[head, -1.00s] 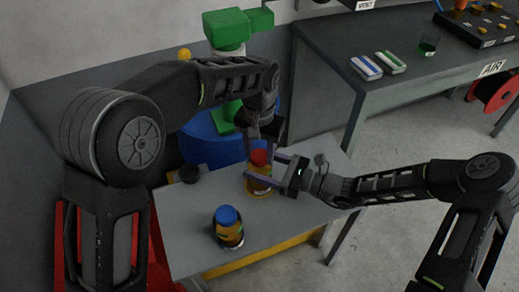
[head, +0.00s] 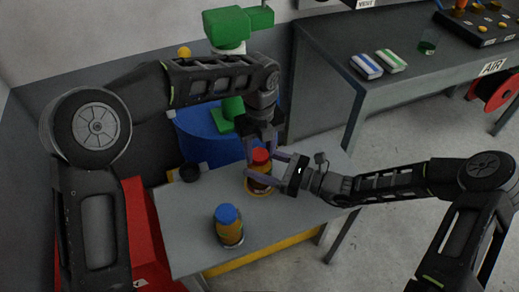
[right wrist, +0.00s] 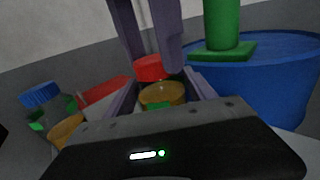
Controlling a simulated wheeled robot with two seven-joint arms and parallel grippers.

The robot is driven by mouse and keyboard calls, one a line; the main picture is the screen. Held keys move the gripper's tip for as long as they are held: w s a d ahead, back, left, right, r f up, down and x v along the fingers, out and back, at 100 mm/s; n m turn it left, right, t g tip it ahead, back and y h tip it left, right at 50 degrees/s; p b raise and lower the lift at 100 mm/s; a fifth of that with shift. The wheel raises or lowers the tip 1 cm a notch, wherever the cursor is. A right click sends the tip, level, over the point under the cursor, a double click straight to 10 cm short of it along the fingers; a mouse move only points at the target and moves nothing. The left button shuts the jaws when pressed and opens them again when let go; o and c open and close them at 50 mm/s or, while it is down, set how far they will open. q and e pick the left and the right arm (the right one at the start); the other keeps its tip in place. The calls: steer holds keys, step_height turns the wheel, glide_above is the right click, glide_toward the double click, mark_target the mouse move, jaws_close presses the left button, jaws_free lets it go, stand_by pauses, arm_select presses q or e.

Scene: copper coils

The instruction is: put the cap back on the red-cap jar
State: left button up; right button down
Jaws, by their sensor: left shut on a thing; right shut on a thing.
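The red cap (head: 261,155) is between the fingers of my left gripper (head: 262,148), which comes down from above and is shut on it. The amber jar (head: 259,187) stands upright on the small grey table, directly below the cap. My right gripper (head: 272,172) reaches in from the right and is shut on the jar, one finger on each side. In the right wrist view the red cap (right wrist: 152,68) sits right over the jar's yellowish top (right wrist: 162,95). I cannot tell whether cap and jar touch or how level the cap is.
A blue-cap jar (head: 228,226) stands near the table's (head: 185,237) front left. A blue drum (head: 205,140) with a green thing on top stands behind. The table's right part is clear.

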arm_select(q)
steer(key=m, duration=0.5)
steer(key=shift+m, duration=0.4)
steer(key=m, duration=0.7)
steer(key=shift+s+f, duration=0.1)
steer(key=shift+f, duration=0.1)
steer(key=shift+r+m, duration=0.2)
steer(key=shift+m, duration=0.6)
steer(key=o, duration=1.3)
steer(key=shift+r, duration=0.1)
steer(key=shift+c, duration=0.5)
